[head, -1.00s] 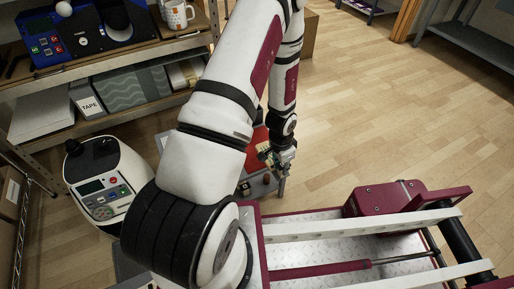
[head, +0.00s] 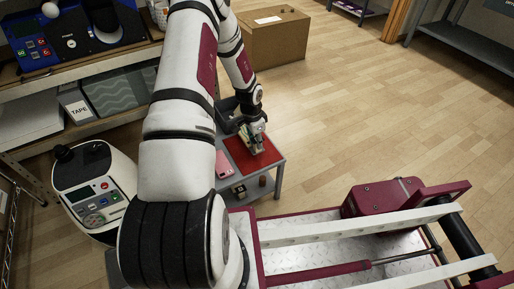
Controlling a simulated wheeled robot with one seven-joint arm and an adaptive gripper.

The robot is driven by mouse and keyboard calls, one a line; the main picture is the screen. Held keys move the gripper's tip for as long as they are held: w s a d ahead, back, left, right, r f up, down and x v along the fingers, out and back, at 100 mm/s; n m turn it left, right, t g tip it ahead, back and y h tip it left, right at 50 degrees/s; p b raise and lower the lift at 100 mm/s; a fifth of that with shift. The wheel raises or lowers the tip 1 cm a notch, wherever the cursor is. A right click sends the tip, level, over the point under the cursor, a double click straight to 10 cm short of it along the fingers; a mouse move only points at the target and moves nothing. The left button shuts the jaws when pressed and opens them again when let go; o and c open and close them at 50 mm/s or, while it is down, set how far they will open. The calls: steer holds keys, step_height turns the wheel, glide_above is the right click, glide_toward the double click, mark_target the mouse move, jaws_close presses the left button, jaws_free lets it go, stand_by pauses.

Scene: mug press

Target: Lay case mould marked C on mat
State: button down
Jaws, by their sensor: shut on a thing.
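My gripper (head: 255,143) is shut on a small pale, yellowish piece (head: 248,146), seemingly a case mould. Its letter is too small to read. The gripper and piece are over the red mat (head: 263,160) on a small grey table. I cannot tell whether the piece touches the mat. A pink case-like thing (head: 223,164) lies on the table to the left of the mat. A small dark block with a light top (head: 239,191) sits near the table's front edge. A small brown piece (head: 262,180) is to its right.
A shelf with a blue press (head: 75,35) and a tape box (head: 80,105) stands at the left. A white machine with buttons (head: 92,190) is below it. A cardboard box (head: 276,35) sits behind the table. Open floor lies to the right.

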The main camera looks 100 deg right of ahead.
steer(key=shift+f+b, duration=0.65)
steer(key=shift+f, duration=1.05)
steer(key=shift+f, duration=0.2)
steer(key=c, duration=1.4)
jaws_free()
steer(key=shift+r, duration=0.1)
steer(key=shift+o, duration=0.2)
step_height(320, 180, up, 12)
steer(key=w+p, duration=0.1)
steer(key=p, duration=0.3)
steer(key=shift+w+a, duration=0.2)
steer(key=shift+a, duration=0.05)
